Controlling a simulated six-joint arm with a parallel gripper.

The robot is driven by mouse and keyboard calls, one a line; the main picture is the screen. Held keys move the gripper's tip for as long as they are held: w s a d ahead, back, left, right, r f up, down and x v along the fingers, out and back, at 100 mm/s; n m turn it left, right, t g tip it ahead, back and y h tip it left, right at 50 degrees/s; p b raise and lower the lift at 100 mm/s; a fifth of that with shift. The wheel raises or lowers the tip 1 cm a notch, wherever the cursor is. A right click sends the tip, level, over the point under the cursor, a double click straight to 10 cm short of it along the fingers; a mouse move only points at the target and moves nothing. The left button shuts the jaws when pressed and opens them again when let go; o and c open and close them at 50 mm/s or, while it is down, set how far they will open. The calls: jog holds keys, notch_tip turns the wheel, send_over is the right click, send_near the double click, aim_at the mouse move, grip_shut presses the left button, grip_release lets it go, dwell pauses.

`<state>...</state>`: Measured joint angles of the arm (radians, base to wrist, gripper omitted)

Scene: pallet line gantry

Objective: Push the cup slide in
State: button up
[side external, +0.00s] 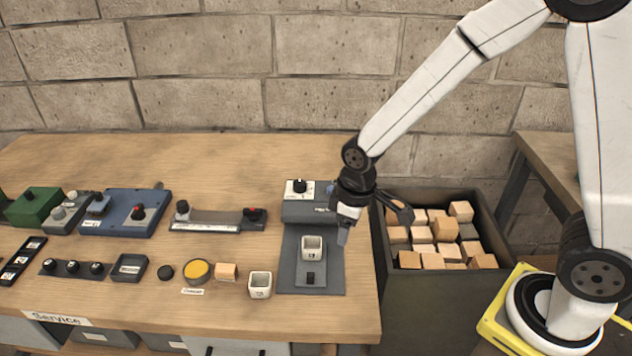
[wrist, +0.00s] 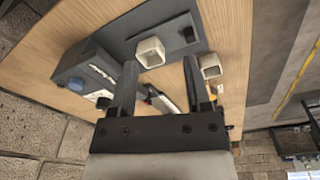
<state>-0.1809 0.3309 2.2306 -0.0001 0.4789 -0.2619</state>
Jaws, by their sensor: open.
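The cup slide (side external: 290,275) is a flat dark grey plate running out toward the front from under a grey machine block (side external: 305,212). A white square cup (side external: 312,247) stands upright on it, with a small dark handle (side external: 311,281) in front of the cup. The slide (wrist: 172,23), its cup (wrist: 150,52) and handle (wrist: 189,35) also show in the wrist view. My gripper (side external: 374,222) is open with nothing between its fingers, above the table's right edge, right of the cup and apart from it. In the wrist view my gripper (wrist: 160,62) shows both fingers spread.
A second white cup (side external: 260,285) stands on the table left of the slide. A dark bin (side external: 440,279) of wooden blocks is right of the table. The back middle of the table is clear.

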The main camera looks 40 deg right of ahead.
aim_at(311, 274)
jog(key=w+a+f+n, duration=0.1)
jog(key=a, duration=0.1)
jog(key=w+a+f+n, duration=0.1)
jog(key=a+f, duration=0.1)
jog(key=w+a+f+n+g, duration=0.1)
jog(key=a+n, duration=0.1)
jog(key=shift+w+a+f, duration=0.2)
jog(key=shift+w+a, duration=0.05)
jog(key=shift+w, duration=0.05)
jog(key=shift+f, duration=0.15)
jog(key=shift+f, duration=3.7)
grip_shut()
